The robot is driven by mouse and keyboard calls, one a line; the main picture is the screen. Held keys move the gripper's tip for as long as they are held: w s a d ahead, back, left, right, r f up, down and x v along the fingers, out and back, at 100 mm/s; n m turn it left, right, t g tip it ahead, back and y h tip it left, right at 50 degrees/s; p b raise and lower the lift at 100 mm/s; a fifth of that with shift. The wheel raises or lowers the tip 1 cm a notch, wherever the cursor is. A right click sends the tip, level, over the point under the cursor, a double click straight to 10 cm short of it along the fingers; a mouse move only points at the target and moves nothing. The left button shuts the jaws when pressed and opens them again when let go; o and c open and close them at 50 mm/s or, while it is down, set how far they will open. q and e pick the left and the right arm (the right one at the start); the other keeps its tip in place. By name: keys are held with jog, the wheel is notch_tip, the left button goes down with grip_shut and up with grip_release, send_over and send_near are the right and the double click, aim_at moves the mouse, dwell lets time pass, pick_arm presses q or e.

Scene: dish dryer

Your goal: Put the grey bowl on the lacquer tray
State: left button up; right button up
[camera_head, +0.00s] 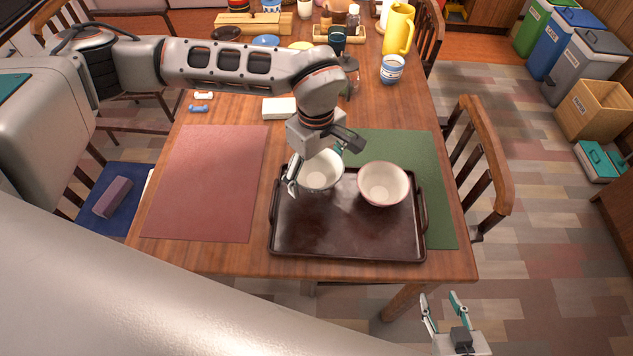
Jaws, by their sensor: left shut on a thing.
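The lacquer tray (345,238) is dark brown with raised handles and lies on the wooden table, partly over a green mat. The grey bowl (321,181) is pale inside and is over the tray's back left part. My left gripper (315,168) comes from above and is shut on this bowl, one finger at its left side; the gripper body hides its far rim. I cannot tell whether the bowl touches the tray. A second bowl (383,186), pale with a pinkish rim, stands on the tray just right of it. My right gripper (442,298) is open and empty, low beyond the table's front edge.
A red mat (205,182) lies bare at the left. A white box (279,108), a blue-and-white cup (392,68) and a yellow pitcher (398,30) stand further back. Chairs flank the table. The tray's front half is clear.

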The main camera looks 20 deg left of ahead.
aim_at(316, 180)
pick_arm(q)
jog(key=shift+f, duration=2)
jog(key=shift+f, duration=0.1)
jog(key=o, duration=1.3)
jog(key=shift+f, duration=0.1)
notch_tip(316, 180, up, 12)
jog(key=shift+f+p, duration=0.1)
jog(key=shift+p, duration=0.25)
jog(key=shift+r, duration=0.3)
jog(key=shift+s+f, duration=0.1)
